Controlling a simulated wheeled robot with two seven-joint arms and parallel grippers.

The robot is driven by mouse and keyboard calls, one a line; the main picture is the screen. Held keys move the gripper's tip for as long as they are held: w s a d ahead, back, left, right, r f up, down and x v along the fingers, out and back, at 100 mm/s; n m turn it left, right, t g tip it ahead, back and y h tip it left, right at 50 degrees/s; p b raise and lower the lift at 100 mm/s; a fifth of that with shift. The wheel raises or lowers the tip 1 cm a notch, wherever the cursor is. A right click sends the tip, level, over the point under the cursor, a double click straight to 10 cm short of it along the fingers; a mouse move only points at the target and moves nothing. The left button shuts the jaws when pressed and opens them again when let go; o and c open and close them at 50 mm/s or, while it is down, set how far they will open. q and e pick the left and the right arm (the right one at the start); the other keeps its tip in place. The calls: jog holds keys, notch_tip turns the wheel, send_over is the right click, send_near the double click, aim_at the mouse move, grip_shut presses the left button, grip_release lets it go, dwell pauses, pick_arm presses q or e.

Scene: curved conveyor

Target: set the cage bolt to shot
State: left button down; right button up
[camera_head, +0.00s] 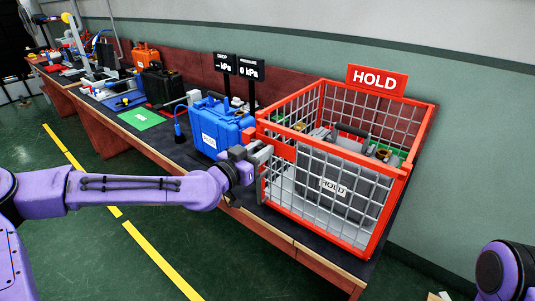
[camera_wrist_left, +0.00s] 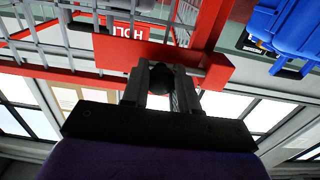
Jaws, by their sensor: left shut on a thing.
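The red-framed cage (camera_head: 345,154) with grey mesh walls stands on the bench at the right under a HOLD sign (camera_head: 377,81). A red plate (camera_head: 284,149) sits at its left front corner; it also shows in the left wrist view (camera_wrist_left: 112,57). My left gripper (camera_head: 262,153) is at this plate. In the left wrist view its fingers are shut on a dark round knob (camera_wrist_left: 161,76), which appears to be the cage bolt's. The bolt's bar is mostly hidden, so I cannot tell its position. My right gripper is out of view.
A blue case (camera_head: 222,125) stands just left of the cage, close to my left gripper. A grey case (camera_head: 345,190) with a HOLD label is inside the cage. A green mat (camera_head: 140,118) lies farther left on the bench.

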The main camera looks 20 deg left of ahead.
pick_arm(q)
jog(key=shift+w+a, duration=0.1)
jog(key=shift+a, duration=0.05)
jog(key=c, duration=1)
grip_release()
jog(key=shift+a, duration=0.1)
jog(key=shift+o, duration=0.4)
jog(key=shift+a, duration=0.1)
jog(key=p+v, duration=0.3)
jog(key=v, duration=0.7)
jog(key=shift+s+p, duration=0.3)
